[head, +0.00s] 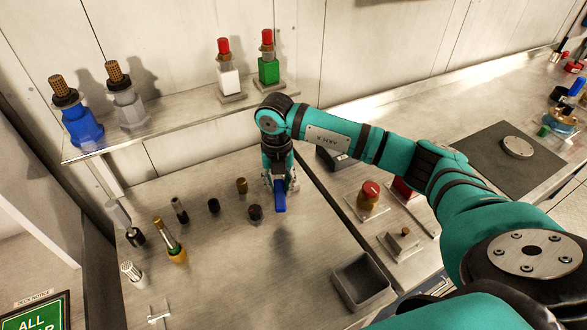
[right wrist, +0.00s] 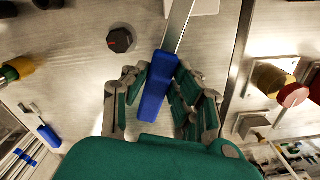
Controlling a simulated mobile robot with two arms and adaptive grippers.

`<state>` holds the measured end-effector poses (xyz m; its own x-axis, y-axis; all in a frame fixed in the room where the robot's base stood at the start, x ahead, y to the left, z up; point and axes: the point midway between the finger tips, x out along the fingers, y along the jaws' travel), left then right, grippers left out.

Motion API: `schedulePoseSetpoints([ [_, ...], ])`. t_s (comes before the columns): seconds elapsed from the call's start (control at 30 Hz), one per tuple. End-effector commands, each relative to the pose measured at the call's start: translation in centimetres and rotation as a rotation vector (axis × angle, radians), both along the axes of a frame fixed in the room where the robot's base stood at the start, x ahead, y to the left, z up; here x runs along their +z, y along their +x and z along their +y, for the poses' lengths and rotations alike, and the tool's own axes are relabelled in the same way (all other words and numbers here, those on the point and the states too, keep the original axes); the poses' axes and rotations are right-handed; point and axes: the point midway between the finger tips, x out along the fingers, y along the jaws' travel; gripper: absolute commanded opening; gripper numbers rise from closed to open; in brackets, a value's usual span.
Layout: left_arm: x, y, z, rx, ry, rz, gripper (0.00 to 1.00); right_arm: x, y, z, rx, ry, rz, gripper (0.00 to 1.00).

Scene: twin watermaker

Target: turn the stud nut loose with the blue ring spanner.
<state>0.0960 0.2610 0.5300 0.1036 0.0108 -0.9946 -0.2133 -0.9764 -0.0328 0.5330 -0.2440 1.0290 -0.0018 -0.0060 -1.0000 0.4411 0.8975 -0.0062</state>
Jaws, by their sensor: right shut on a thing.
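My right gripper (head: 279,182) is shut on the blue handle of the spanner (head: 280,198), above the steel bench. In the right wrist view the gripper (right wrist: 163,85) has its fingers on both sides of the blue spanner handle (right wrist: 156,94). A flat steel shank runs from the handle to the top edge, and the ring end is out of view. A small stud-like knob (head: 405,231) stands on a square plate right of the gripper, apart from the spanner. I cannot tell whether it is the stud nut. My left gripper is not in view.
Several dark and brass fittings (head: 214,205) stand left of the gripper. A red-topped knob (head: 369,190) and an open grey bin (head: 361,282) are to the right. A shelf (head: 175,128) with bottle-like parts is behind. The bench front centre is clear.

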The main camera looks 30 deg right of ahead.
Motion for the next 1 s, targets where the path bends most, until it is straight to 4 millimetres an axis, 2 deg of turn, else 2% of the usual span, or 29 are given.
schedulePoseSetpoints([
  [0.03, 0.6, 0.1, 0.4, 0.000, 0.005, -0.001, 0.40, 0.2, 0.1, 0.2, -0.030, -0.002, 0.001, 0.00],
  [0.13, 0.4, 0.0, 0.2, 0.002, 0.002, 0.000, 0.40, -0.4, 0.1, 0.3, -0.056, -0.004, -0.001, 0.00],
  [0.33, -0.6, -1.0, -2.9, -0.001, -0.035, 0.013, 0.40, -1.7, 0.1, 0.3, -0.056, -0.002, 0.000, 0.00],
  [0.47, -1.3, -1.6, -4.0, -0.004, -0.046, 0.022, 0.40, -2.6, 0.1, 0.4, -0.055, -0.001, -0.001, 0.00],
  [0.57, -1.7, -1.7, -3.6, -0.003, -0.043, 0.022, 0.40, -3.3, 0.1, 0.4, -0.055, -0.001, -0.001, 0.00],
  [0.7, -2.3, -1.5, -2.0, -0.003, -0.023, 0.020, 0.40, -4.3, 0.1, 0.3, -0.055, -0.002, 0.000, 0.00],
  [0.83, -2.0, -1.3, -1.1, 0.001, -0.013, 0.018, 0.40, -3.9, 0.1, 0.3, -0.055, -0.002, -0.002, 0.00],
  [1.0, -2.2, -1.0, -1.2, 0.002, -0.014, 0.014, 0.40, -4.0, 0.0, 0.2, -0.054, -0.001, -0.003, 0.00],
])
